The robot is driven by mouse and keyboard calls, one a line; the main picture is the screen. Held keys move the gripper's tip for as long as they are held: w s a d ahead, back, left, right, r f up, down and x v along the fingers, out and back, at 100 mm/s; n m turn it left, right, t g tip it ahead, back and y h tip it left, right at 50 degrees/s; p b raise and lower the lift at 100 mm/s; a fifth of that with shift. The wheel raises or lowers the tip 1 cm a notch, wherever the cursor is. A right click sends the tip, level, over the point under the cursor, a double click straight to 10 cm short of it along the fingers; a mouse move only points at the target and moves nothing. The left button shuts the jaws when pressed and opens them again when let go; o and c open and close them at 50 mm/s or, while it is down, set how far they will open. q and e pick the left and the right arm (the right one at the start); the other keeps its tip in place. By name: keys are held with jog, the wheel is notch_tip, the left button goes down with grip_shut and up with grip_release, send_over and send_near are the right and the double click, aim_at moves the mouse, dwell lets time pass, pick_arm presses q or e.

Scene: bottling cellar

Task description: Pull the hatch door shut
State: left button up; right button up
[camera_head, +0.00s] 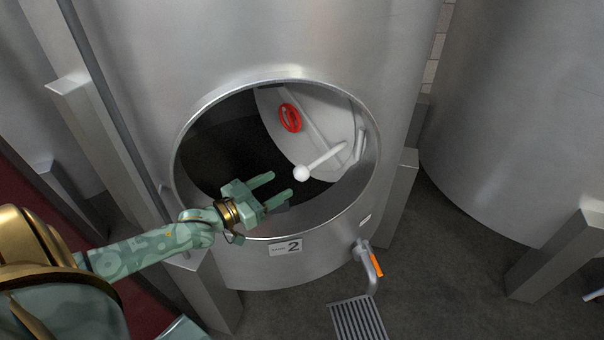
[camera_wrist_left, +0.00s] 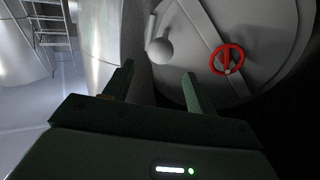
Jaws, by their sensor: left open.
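The hatch door (camera_head: 275,110) is a light grey plate swung inward inside the round opening of the tank, on its right side. It carries a red handwheel (camera_head: 290,117) and a white lever (camera_head: 325,158) ending in a ball knob (camera_head: 301,173). My left gripper (camera_head: 281,186) is open and empty at the opening, its fingers pointing at the knob from the left, apart from it. In the left wrist view the knob (camera_wrist_left: 159,50) lies just beyond and between the open fingers (camera_wrist_left: 157,85); the door (camera_wrist_left: 265,25) and red wheel (camera_wrist_left: 227,59) are behind. My right gripper is not in view.
The hatch rim (camera_head: 276,76) surrounds the opening on the steel tank (camera_head: 215,40). A number 2 plate (camera_head: 285,247) and an outlet pipe with an orange handle (camera_head: 376,264) sit below, over a floor grate (camera_head: 358,319). Another tank (camera_head: 515,110) stands at right.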

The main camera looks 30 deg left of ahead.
aim_at(295, 175)
pick_arm(q)
jog(key=b+x, duration=0.1)
jog(key=x, duration=0.7)
jog(key=shift+w+d+f+b, duration=0.1)
jog(key=shift+w+b, duration=0.25)
jog(key=shift+b, duration=0.05)
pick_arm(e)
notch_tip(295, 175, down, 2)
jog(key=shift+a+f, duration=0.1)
